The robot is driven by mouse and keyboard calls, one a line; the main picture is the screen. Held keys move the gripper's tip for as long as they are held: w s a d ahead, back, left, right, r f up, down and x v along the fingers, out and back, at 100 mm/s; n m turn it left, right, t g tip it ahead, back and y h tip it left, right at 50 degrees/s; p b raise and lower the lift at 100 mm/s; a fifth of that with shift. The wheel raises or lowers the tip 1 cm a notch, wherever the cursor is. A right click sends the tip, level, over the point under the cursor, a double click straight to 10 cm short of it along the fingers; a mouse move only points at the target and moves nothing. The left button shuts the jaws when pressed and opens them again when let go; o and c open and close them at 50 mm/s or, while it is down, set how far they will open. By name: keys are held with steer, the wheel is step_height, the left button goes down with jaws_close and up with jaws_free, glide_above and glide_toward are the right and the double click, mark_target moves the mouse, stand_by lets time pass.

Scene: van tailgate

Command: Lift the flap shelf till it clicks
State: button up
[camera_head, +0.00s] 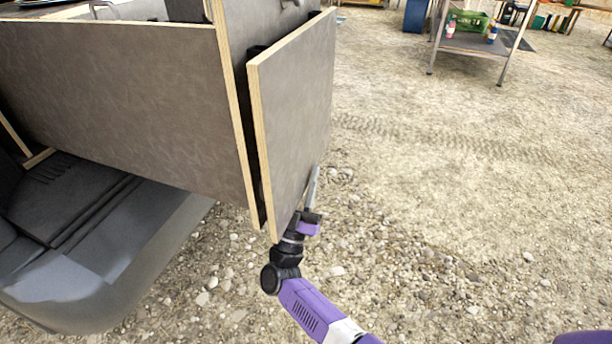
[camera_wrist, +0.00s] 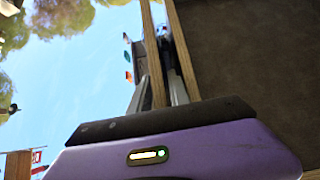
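The flap shelf (camera_head: 295,115) is a dark grey panel with pale plywood edges. It hangs steeply down at the end of the cabinet (camera_head: 120,95), with a narrow dark gap between them. My gripper (camera_head: 315,185) is at the flap's lower edge, low on its right side in the head view. One finger shows in front of the outer face; the other is hidden there. In the wrist view my gripper (camera_wrist: 158,82) has its fingers on either side of the flap's plywood edge (camera_wrist: 157,50). The fingers are apart, with slim gaps visible beside the edge.
A grey plastic bumper (camera_head: 110,270) lies below the cabinet at left. The gravel ground (camera_head: 450,190) to the right is clear. A metal table (camera_head: 475,45) with a green crate (camera_head: 467,20) and a blue bin (camera_head: 416,15) stand far back.

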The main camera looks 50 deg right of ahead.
jaws_close()
stand_by(1.4)
